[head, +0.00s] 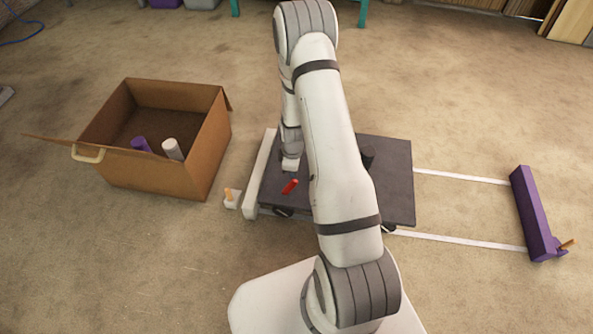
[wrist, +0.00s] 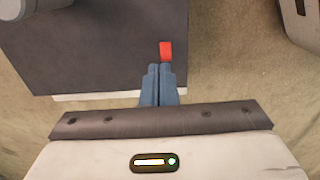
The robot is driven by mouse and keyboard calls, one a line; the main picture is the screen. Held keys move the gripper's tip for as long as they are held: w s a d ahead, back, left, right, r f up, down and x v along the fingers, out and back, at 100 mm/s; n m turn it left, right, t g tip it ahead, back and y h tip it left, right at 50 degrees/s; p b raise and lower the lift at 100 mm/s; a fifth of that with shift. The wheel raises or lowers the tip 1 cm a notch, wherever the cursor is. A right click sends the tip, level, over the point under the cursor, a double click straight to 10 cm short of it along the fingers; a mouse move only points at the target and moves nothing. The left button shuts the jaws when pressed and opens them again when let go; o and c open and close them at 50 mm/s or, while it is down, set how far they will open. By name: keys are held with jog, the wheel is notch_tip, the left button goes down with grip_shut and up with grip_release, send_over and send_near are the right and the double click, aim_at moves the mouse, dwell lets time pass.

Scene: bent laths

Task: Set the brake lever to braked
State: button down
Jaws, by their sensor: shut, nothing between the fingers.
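A short red lever (head: 290,187), the only lever I see on the dark cart deck (head: 398,185), sticks up near the deck's front left part and leans up to the right. In the wrist view its red top (wrist: 166,51) shows just beyond my fingertips, over the deck (wrist: 105,45). My gripper (wrist: 161,67) is shut and empty, its blue-grey fingers together. I cannot tell whether they touch the lever. In the head view my gripper is partly hidden by my arm, above the deck's left part. The lever's base is not clear.
The cart stands on white rails (head: 460,239) between a white end block (head: 262,168) and a purple one (head: 533,215). Small orange levers stand beside the white (head: 228,195) and purple (head: 567,243) blocks. An open cardboard box (head: 155,175) is at left. A dark cylinder (head: 368,156) stands on the deck.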

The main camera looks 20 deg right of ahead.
jog(key=s+d+r+p, duration=0.2)
jog(key=s+d+r, duration=0.2)
jog(key=d, duration=0.3)
jog(key=shift+r, duration=0.15)
jog(key=s+a+r+m+p, duration=0.15)
jog(key=r+p, duration=0.25)
jog(key=r, duration=0.8)
jog(key=w+a+r+m+t+p, duration=0.1)
jog(key=a+r+m+p, duration=0.3)
jog(key=r, duration=0.8)
jog(key=s+a+r+n+p, duration=0.1)
jog(key=r+p, duration=0.4)
jog(key=r, duration=0.7)
jog(key=s+a+r+m+p, duration=0.2)
jog(key=s+r+p, duration=0.2)
jog(key=r, duration=0.6)
jog(key=s+a+r+m+t+p, duration=0.1)
jog(key=s+a+r+m+p, duration=0.2)
jog(key=s+r+p, duration=0.2)
jog(key=s+a+r+m+p, duration=0.2)
jog(key=s+r+p, duration=0.2)
jog(key=r, duration=1)
jog(key=s, duration=0.3)
jog(key=shift+s+a+r+p, duration=0.3)
jog(key=shift+a+p, duration=0.05)
jog(key=shift+p, duration=0.05)
